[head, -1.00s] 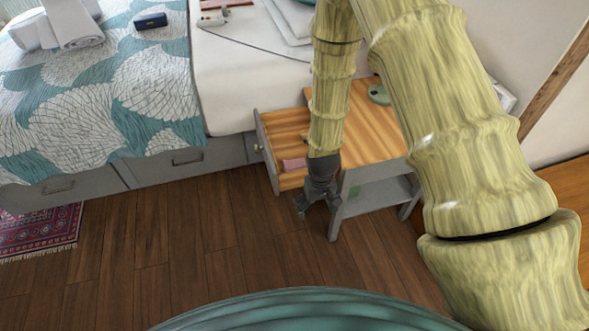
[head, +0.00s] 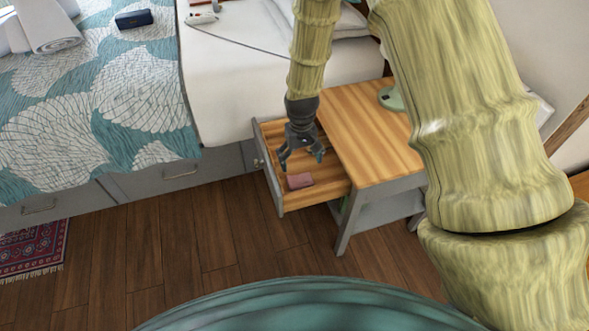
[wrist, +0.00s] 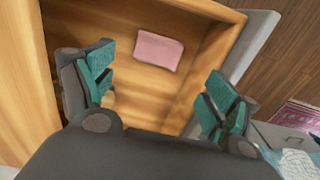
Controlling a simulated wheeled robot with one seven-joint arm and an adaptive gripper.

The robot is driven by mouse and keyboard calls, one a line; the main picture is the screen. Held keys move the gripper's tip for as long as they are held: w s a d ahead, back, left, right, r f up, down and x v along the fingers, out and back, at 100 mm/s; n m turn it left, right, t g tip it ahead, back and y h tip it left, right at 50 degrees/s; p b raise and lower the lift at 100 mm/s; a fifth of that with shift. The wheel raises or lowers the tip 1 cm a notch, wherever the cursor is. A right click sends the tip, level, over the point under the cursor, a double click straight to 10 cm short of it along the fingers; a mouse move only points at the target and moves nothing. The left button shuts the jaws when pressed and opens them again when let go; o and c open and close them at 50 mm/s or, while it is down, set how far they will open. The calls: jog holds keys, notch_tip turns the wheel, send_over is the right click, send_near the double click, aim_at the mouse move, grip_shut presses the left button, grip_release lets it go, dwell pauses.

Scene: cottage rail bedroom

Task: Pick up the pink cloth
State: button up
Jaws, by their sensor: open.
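The pink cloth (head: 300,181) is a small folded rectangle lying in the open drawer (head: 322,193) of the wooden-topped nightstand. In the wrist view the cloth (wrist: 158,50) lies on the drawer floor, ahead of and between the fingers. My gripper (head: 301,163) is open and empty, above the drawer, just behind the cloth in the head view. The fingers with teal pads also show in the wrist view (wrist: 160,95), apart from the cloth.
The nightstand top (head: 372,135) is right of the drawer, with a green round object (head: 391,98) at its back. The bed (head: 100,95) stands at left and behind. Wooden floor (head: 190,240) in front is clear. A patterned rug (head: 35,250) lies at left.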

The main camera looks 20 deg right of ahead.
jog(key=shift+w+f, duration=0.15)
jog(key=shift+f, duration=0.3)
send_over(300, 177)
jog(key=f, duration=0.4)
jog(key=shift+w+a, duration=0.15)
jog(key=shift+a, duration=0.15)
jog(key=shift+f, duration=0.35)
jog(key=shift+d+f+b, duration=0.15)
jog(key=shift+f+b, duration=0.1)
jog(key=shift+f, duration=1.05)
jog(key=shift+d+f+b, duration=0.1)
jog(key=shift+f+b, duration=0.15)
jog(key=shift+f, duration=1)
jog(key=shift+s, duration=0.2)
jog(key=c, duration=0.7)
jog(key=shift+c, duration=0.2)
